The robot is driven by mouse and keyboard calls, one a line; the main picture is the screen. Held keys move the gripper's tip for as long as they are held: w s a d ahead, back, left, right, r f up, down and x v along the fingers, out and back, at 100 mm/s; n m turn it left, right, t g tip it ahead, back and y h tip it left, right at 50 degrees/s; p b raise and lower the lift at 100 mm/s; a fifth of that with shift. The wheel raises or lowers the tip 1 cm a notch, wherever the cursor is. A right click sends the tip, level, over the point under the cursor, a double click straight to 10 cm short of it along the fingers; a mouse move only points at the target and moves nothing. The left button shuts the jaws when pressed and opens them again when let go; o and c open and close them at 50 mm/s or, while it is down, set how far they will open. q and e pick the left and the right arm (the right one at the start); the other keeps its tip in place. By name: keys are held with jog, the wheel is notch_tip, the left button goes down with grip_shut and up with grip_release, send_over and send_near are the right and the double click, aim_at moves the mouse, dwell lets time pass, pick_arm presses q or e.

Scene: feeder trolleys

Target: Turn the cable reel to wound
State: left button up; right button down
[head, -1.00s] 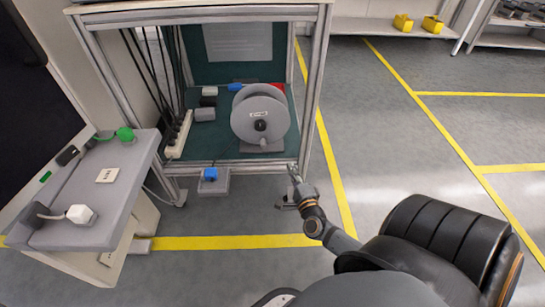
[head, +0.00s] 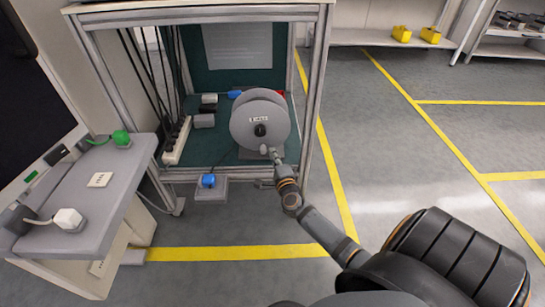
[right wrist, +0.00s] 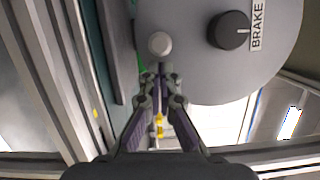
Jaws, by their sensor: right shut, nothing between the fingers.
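The grey cable reel (head: 250,130) stands upright on the green floor of the open trolley bay. In the right wrist view its grey disc face (right wrist: 190,75) carries a black knob (right wrist: 229,30) beside a "BRAKE" label (right wrist: 257,25). A pale round crank handle (right wrist: 160,43) sticks out near the disc's rim. My right gripper (head: 276,160) is at the lower right edge of the reel. In the right wrist view its fingertips (right wrist: 161,78) are together just below the handle, with nothing between them; contact with it is unclear. My left gripper is out of view.
Trolley posts (head: 318,95) frame the bay. A power strip (head: 176,141) and hanging black cables are left of the reel. A blue button box (head: 208,183) sits below the bay's front edge. A grey side shelf (head: 85,190) stands left. Open floor lies right.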

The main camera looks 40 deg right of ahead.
jog(key=shift+w+a, duration=0.1)
jog(key=shift+a, duration=0.05)
jog(key=shift+w+a+f+m+b, duration=0.35)
jog(key=shift+a+m+b, duration=0.25)
jog(key=shift+b, duration=0.2)
jog(key=shift+w+a+r, duration=0.1)
jog(key=shift+w, duration=0.05)
jog(key=shift+r, duration=0.15)
